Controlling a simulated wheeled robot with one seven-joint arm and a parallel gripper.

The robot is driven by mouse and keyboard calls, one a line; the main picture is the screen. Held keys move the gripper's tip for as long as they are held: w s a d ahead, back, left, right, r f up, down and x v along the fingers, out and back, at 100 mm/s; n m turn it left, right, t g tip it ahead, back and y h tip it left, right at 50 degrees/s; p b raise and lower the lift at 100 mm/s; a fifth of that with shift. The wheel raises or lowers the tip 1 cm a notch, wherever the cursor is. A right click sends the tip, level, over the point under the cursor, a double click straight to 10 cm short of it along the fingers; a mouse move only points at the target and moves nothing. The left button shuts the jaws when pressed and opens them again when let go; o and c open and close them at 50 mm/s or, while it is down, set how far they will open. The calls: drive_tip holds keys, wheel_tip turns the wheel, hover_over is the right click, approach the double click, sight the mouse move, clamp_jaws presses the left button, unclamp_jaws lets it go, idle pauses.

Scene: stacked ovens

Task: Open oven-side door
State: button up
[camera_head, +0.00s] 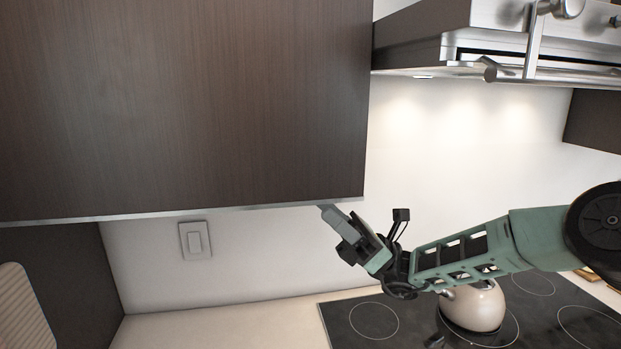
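A dark brown wood-grain cabinet door (190,100) fills the upper left, beside the steel hood-like appliance. It looks closed, with a light metal strip (180,214) along its bottom edge and no handle in view. My gripper (333,226) is at the door's lower right corner, its tip pointing up and left. The tip overlaps the bottom edge in the picture; I cannot tell whether it touches. The fingers are seen side-on, so the gap between them is hidden. No held object shows.
The steel appliance (500,45) with a bar handle hangs at the upper right. A cream kettle (473,306) stands on the black cooktop (350,341) below my arm. A wall switch (195,240) is under the cabinet. The pale counter (220,325) at left is clear.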

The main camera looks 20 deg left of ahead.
sight(317, 203)
drive_tip(key=p+x, duration=0.2)
drive_tip(key=x, duration=0.3)
drive_tip(key=shift+r, duration=0.1)
clamp_jaws()
